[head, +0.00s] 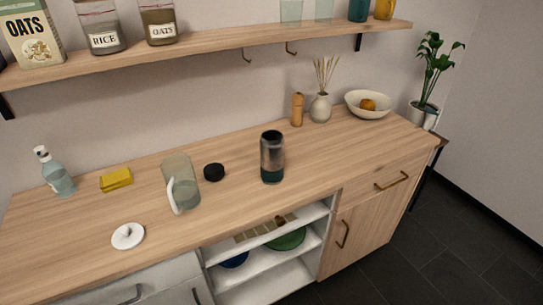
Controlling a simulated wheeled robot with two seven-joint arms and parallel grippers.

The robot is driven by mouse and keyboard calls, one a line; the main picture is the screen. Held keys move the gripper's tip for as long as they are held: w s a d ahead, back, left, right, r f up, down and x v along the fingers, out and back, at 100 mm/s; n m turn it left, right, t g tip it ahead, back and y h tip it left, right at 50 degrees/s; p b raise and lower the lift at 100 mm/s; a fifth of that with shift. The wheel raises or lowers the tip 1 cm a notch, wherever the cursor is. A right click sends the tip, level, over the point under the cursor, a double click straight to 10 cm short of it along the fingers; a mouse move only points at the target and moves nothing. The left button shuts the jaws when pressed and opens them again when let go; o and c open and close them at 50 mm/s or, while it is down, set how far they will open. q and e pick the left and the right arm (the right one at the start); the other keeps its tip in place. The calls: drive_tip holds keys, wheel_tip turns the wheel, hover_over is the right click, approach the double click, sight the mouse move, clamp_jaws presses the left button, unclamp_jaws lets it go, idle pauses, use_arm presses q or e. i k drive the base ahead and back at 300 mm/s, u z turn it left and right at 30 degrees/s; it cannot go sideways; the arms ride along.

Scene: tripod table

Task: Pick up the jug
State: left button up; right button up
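The jug (184,181) is a clear, greenish glass vessel with a white handle on its front left side. It stands upright on the wooden counter (225,215), left of the middle of the head view. Neither of my grippers shows in the head view. Nothing touches the jug that I can see.
A black round lid (214,172) lies right of the jug, and a dark cylinder (272,158) stands further right. A white knobbed lid (128,236) lies front left. A yellow sponge (116,180) and a bottle (57,174) are left. A shelf (210,44) runs above.

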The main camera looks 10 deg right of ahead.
sight(178, 169)
drive_tip(key=z, duration=1.8)
drive_tip(key=i, duration=1.25)
drive_tip(key=u, duration=2.9)
